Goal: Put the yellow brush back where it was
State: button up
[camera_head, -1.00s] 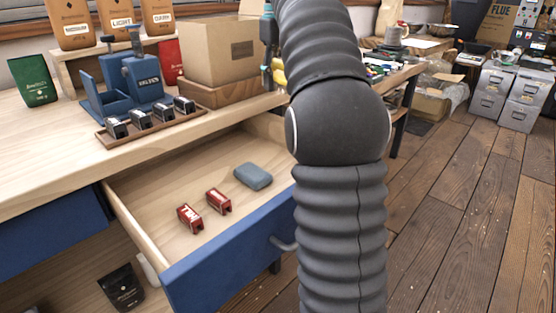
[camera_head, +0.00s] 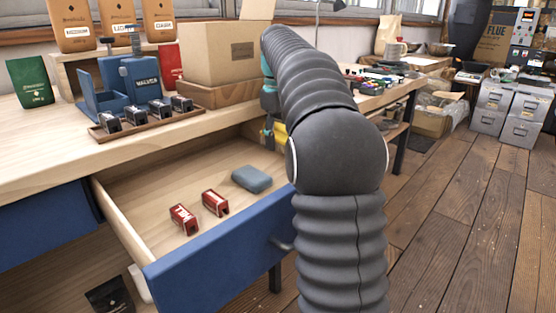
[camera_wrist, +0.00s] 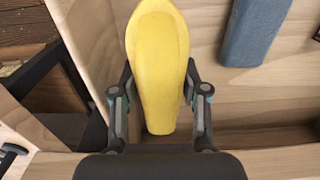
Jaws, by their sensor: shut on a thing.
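The yellow brush (camera_wrist: 158,65) is between the fingers of my gripper (camera_wrist: 158,78) in the wrist view, its rounded end pointing up the picture. The gripper is shut on it. In the head view a small part of the yellow brush (camera_head: 280,134) shows beside my arm, near the back right of the open drawer (camera_head: 215,250). The arm hides most of the gripper there. In the wrist view the brush overlaps the drawer's light wooden side wall. I cannot tell its height above the drawer floor.
Above, a cardboard box (camera_head: 225,55) and a tray of small tins (camera_head: 148,122) stand on the counter. Most drawer floor is clear.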

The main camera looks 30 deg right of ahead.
aim_at(278, 163)
jog(key=shift+f+b, duration=0.6)
jog(key=shift+f, duration=1.55)
jog(key=shift+f, duration=0.2)
jog(key=o, duration=0.8)
notch_tip(278, 163, up, 12)
jog(key=p, duration=0.4)
jog(key=shift+r, duration=0.2)
